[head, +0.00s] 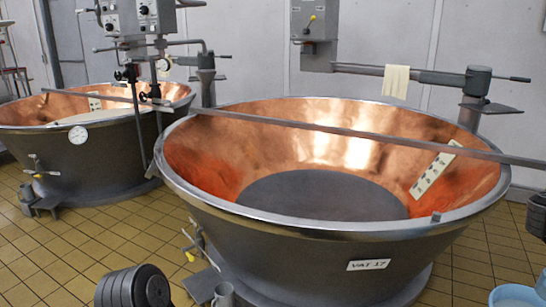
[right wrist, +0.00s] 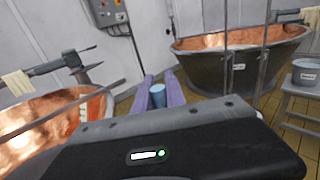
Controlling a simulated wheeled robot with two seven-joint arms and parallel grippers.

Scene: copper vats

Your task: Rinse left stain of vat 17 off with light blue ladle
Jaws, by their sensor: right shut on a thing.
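Vat 17 (head: 320,240) fills the middle of the head view, with its label (head: 368,265) on the dark outer wall and a copper inside. Its left inner wall (head: 205,165) glows orange-red; I cannot make out a distinct stain there. My right gripper (right wrist: 157,90) shows its purple fingers in the right wrist view. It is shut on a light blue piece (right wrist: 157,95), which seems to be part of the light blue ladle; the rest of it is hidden. My right gripper is out of the head view. My left gripper is in neither view.
A metal bar (head: 330,135) crosses above vat 17, and a white strip (head: 436,175) leans inside right. Another vat (head: 90,155) stands left. A light blue round container (head: 514,296) is at bottom right. A cloth (head: 396,82) hangs on the rear arm. A bucket (right wrist: 306,72) sits on a stool.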

